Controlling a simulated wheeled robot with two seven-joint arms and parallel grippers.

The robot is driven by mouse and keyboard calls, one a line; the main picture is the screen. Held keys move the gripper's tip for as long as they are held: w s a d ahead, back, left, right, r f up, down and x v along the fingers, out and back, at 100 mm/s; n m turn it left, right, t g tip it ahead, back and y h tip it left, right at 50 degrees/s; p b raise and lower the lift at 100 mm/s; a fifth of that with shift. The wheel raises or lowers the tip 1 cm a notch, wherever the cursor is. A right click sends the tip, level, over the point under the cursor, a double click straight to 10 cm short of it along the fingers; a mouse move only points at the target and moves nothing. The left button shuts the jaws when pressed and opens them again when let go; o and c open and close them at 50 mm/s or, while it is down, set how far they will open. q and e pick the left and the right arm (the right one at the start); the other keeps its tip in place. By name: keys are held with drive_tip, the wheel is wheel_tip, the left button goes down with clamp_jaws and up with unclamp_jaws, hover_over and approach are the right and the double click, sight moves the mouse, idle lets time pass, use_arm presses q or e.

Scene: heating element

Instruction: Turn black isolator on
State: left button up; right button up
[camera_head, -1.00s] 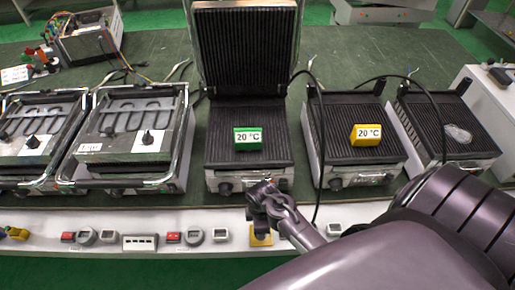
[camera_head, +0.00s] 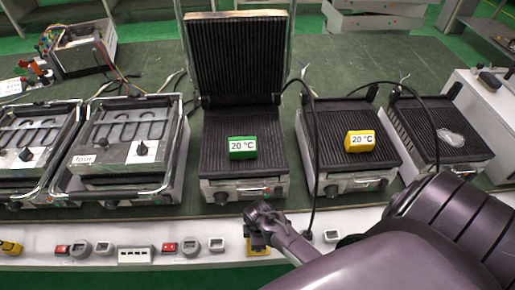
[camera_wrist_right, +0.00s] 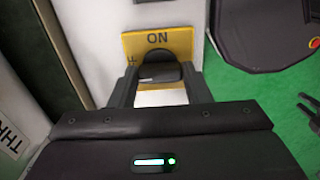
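The black isolator is a dark knob (camera_wrist_right: 159,73) on a yellow plate (camera_wrist_right: 165,45) marked "ON" at its upper edge in the right wrist view. A partly hidden letter shows at the plate's left. In the head view the yellow plate (camera_head: 258,250) is on the front white strip, mostly under my right gripper (camera_head: 257,228). In the wrist view the fingers of my right gripper (camera_wrist_right: 160,78) stand apart, one on each side of the knob. Whether they touch it is unclear. The knob's bar lies crosswise between them. My left gripper is out of view.
Several contact grills stand behind the strip, one with its lid raised (camera_head: 237,55). A green 20 °C block (camera_head: 242,148) and a yellow one (camera_head: 360,141) sit on plates. Red switches and grey sockets line the strip (camera_head: 30,262). A black cable (camera_head: 314,185) hangs beside my gripper.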

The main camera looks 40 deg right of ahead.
drive_tip(key=shift+c, duration=0.6)
drive_tip(key=shift+r+m+p, duration=0.2)
drive_tip(key=shift+m+p, duration=1.1)
drive_tip(key=m+p, duration=0.1)
drive_tip(key=m, duration=0.1)
drive_tip(key=shift+m+p, duration=0.4)
drive_tip(key=m+p, duration=0.1)
drive_tip(key=m, duration=0.1)
drive_tip(key=shift+m, duration=0.3)
drive_tip(key=m+p, duration=0.2)
drive_tip(key=m, duration=0.2)
drive_tip(key=shift+f+m, duration=0.15)
drive_tip(key=shift+m, duration=0.15)
drive_tip(key=m+p, duration=0.1)
drive_tip(key=m, duration=0.4)
drive_tip(key=shift+f+m, duration=0.1)
drive_tip(key=shift+m, duration=0.2)
